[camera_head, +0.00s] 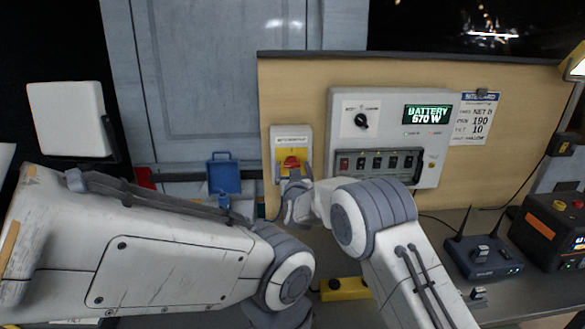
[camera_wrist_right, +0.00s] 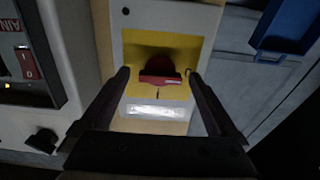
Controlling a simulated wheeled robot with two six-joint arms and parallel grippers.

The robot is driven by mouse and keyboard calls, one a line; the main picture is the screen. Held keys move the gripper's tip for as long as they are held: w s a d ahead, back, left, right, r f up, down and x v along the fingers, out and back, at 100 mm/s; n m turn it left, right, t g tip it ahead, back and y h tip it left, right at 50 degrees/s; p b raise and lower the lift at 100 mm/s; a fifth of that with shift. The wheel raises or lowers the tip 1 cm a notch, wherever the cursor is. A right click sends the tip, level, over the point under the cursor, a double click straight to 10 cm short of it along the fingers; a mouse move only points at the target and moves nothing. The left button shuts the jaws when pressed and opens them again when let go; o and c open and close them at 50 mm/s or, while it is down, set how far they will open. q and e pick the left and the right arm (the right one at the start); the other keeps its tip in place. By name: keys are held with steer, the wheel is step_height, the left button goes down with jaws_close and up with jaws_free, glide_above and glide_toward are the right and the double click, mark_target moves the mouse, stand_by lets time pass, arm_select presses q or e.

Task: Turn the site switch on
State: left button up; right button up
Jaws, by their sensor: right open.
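The likely site switch is a red rotary handle (camera_head: 291,163) on a yellow plate in a pale box on the wooden board; its label is too small to read. In the right wrist view the red handle (camera_wrist_right: 160,77) lies crosswise on the yellow plate (camera_wrist_right: 185,48). My right gripper (camera_head: 293,178) is just in front of the switch. In the wrist view its open fingers (camera_wrist_right: 158,78) stand either side of the handle, with a gap on each side and nothing held. My left arm crosses the lower left; its gripper is out of view.
A router (camera_head: 482,257) and a black-orange unit (camera_head: 550,228) stand on the bench.

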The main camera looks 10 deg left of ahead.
steer(key=c, duration=1.4)
steer(key=shift+f+b, duration=0.15)
steer(key=shift+b, duration=0.5)
steer(key=m+b, duration=1.5)
steer(key=b, duration=0.2)
steer(key=shift+m+b, duration=0.3)
steer(key=shift+b, duration=0.05)
steer(key=shift+m+b, duration=0.75)
steer(key=shift+m, duration=0.35)
steer(key=o, duration=1.4)
